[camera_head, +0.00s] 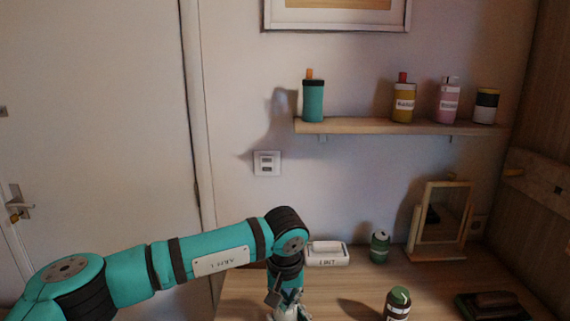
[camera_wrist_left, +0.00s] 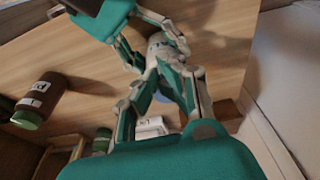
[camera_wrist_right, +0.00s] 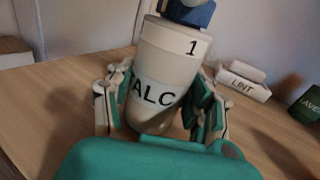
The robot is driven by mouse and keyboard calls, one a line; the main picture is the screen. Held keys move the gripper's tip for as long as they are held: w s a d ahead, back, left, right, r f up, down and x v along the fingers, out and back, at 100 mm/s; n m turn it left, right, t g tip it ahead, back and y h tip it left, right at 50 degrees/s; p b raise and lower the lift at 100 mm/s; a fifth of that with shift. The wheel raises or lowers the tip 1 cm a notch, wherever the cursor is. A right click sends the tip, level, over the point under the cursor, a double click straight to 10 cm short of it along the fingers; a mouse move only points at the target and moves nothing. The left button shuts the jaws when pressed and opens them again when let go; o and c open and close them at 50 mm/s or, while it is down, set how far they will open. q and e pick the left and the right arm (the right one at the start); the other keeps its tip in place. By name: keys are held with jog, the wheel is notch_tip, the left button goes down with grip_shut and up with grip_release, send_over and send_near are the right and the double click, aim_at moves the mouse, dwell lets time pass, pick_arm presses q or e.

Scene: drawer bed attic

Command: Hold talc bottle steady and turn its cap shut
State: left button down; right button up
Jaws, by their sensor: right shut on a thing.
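The talc bottle (camera_wrist_right: 165,62) stands upright in the right wrist view, cream with a white label reading "ALC" and a "1" on its upper band. Its blue cap (camera_wrist_right: 192,14) sits at the top edge of that view. My right gripper (camera_wrist_right: 157,104) is shut on the bottle, one finger on each side. My left gripper (camera_head: 288,302) is low in the head view, over the desk, its fingertips hard to make out. In the left wrist view its fingers (camera_wrist_left: 168,75) point at the bottle's top, and whether they touch the cap is unclear.
On the desk (camera_head: 345,290) are a white lint box (camera_head: 328,258), a green can (camera_head: 380,247), a framed mirror (camera_head: 440,222), a brown bottle with a green lid (camera_head: 398,303) and a dark tray (camera_head: 468,309). A wall shelf (camera_head: 400,127) holds several bottles.

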pick_arm(q)
jog(key=shift+w+a, duration=0.1)
jog(key=shift+a, duration=0.3)
dwell(0.4)
jog(key=w+v, duration=0.1)
jog(key=v, duration=0.5)
jog(key=shift+s, duration=0.25)
jog(key=shift+r, duration=0.15)
